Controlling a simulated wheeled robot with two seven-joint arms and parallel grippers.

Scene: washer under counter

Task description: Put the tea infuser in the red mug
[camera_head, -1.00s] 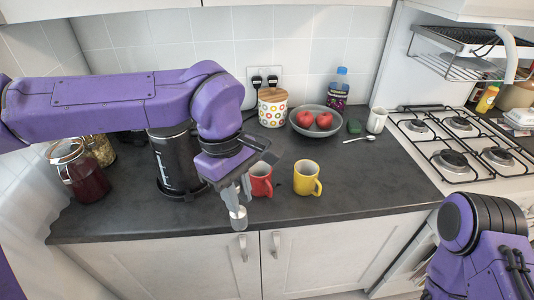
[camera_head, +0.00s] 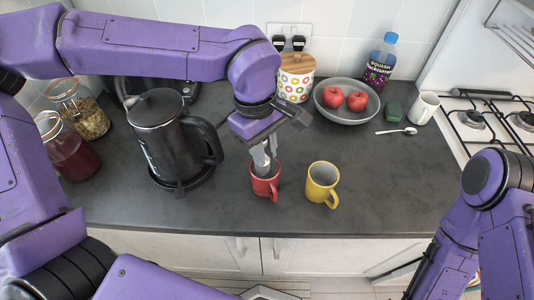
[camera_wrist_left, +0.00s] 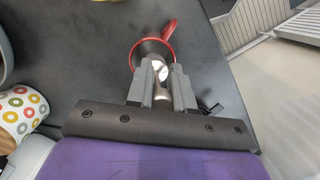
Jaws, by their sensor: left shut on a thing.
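The red mug (camera_head: 265,188) stands upright on the dark counter, left of a yellow mug. My left gripper (camera_head: 264,168) points down right over its mouth. In the left wrist view, the gripper (camera_wrist_left: 161,80) is shut on the silver tea infuser (camera_wrist_left: 157,68), which lies within the outline of the mug's red rim (camera_wrist_left: 171,27). The infuser's lower part is hidden, so I cannot tell how deep it sits. In the head view, the fingers and mug hide the infuser. My right arm shows at the right, with its gripper out of view.
The yellow mug (camera_head: 321,184) stands close to the right. A black kettle (camera_head: 160,135) is on the left, with jars (camera_head: 68,150) beyond it. A fruit bowl (camera_head: 346,115), a spoon (camera_head: 397,131) and a white mug (camera_head: 424,107) are farther back. The counter's front right is clear.

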